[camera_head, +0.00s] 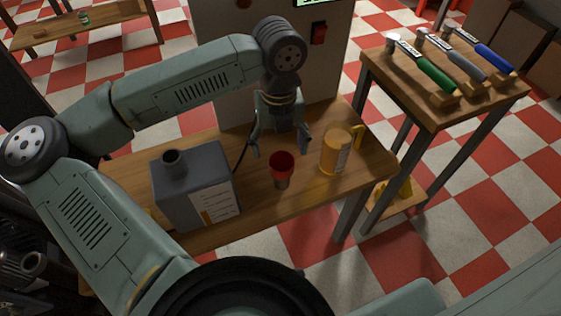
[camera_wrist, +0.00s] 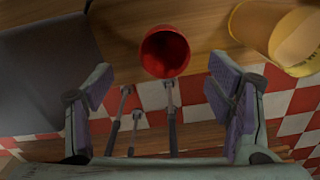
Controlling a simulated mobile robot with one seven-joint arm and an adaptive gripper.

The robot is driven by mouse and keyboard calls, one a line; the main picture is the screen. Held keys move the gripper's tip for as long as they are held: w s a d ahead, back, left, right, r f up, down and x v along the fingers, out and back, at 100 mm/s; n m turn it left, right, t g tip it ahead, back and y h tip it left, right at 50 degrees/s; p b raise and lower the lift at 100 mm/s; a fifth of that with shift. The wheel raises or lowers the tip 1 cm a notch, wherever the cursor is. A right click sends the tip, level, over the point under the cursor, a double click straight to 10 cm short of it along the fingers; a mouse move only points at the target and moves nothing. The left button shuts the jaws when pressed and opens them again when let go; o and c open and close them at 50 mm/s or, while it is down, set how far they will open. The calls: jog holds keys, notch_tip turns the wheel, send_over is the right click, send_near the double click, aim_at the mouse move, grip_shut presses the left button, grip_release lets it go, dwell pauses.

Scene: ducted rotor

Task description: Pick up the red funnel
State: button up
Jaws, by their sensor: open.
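The red funnel (camera_head: 281,166) stands upright on the wooden table, wide mouth up, with a greyish lower part beneath the red cup. In the wrist view I look into its round red mouth (camera_wrist: 165,52), slightly right of centre and beyond my fingers. My gripper (camera_head: 280,147) is open and empty, pointing down just above and behind the funnel in the head view. In the wrist view its two padded fingers (camera_wrist: 160,95) are spread wide, with the funnel's mouth ahead of the gap between them. I see no contact with the funnel.
A grey jerrycan (camera_head: 195,187) stands left of the funnel. A yellow mug-like container (camera_head: 335,152) stands close on its right. A panel (camera_head: 325,75) rises behind the table. Bare wood lies in front of the funnel.

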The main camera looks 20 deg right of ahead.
aim_at(281, 161)
jog(key=shift+d+f+p, duration=0.2)
jog(key=shift+f+p, duration=0.3)
jog(key=shift+f, duration=1.15)
jog(key=shift+d+f+p, duration=0.15)
jog(key=shift+f+p, duration=0.35)
jog(key=shift+f, duration=1.15)
jog(key=c, duration=1.2)
